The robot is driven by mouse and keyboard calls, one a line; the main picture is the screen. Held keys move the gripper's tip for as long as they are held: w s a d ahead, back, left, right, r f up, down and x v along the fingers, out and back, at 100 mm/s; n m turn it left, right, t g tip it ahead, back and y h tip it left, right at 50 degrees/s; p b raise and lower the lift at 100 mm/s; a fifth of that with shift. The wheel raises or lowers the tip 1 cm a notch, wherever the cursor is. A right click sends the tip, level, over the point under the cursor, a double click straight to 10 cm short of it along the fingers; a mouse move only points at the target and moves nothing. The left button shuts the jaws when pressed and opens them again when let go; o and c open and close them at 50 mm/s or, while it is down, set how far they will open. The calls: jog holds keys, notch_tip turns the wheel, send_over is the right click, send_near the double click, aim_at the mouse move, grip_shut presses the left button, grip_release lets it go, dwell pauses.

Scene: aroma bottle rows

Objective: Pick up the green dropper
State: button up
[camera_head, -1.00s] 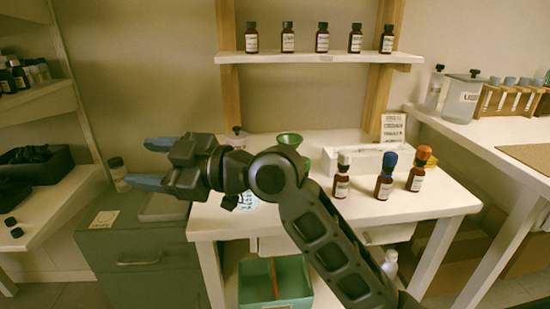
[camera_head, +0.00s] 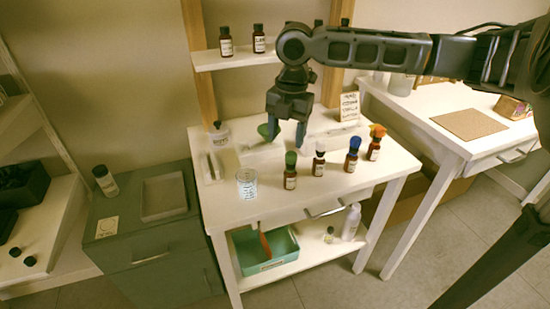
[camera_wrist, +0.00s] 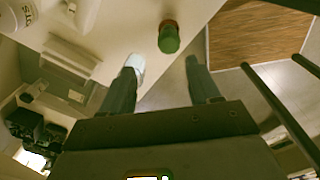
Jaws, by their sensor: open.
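The green dropper (camera_head: 290,158) tops a small brown bottle (camera_head: 289,179) with a white label. The bottle stands upright at the left end of a front row on the white table (camera_head: 240,209). My gripper (camera_head: 285,138) hangs fingers-down above the table, just above and behind this bottle in the head view. Its fingers are apart with nothing between them. In the wrist view the green dropper (camera_wrist: 168,38) shows beyond my open gripper (camera_wrist: 163,72), apart from both fingers.
White-topped (camera_head: 319,158), blue-topped (camera_head: 353,154) and orange-topped (camera_head: 375,144) bottles stand to the right. A clear beaker (camera_head: 247,184) stands front left. A green funnel (camera_head: 264,130) is behind the gripper. A shelf (camera_head: 210,62) with brown bottles is behind the arm.

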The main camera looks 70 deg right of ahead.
aim_at(291, 153)
jog(key=shift+s+d+r+g, duration=0.3)
jog(key=shift+s+d, duration=0.15)
jog(key=shift+s, duration=0.25)
jog(key=shift+s+d+f, duration=0.1)
jog(key=shift+s+f, duration=0.05)
jog(key=shift+f, duration=0.1)
jog(key=f, duration=0.2)
jog(key=f+p, duration=0.1)
jog(key=f, duration=0.4)
jog(key=shift+w+f, duration=0.2)
jog(key=shift+w, duration=0.1)
jog(key=c, duration=0.7)
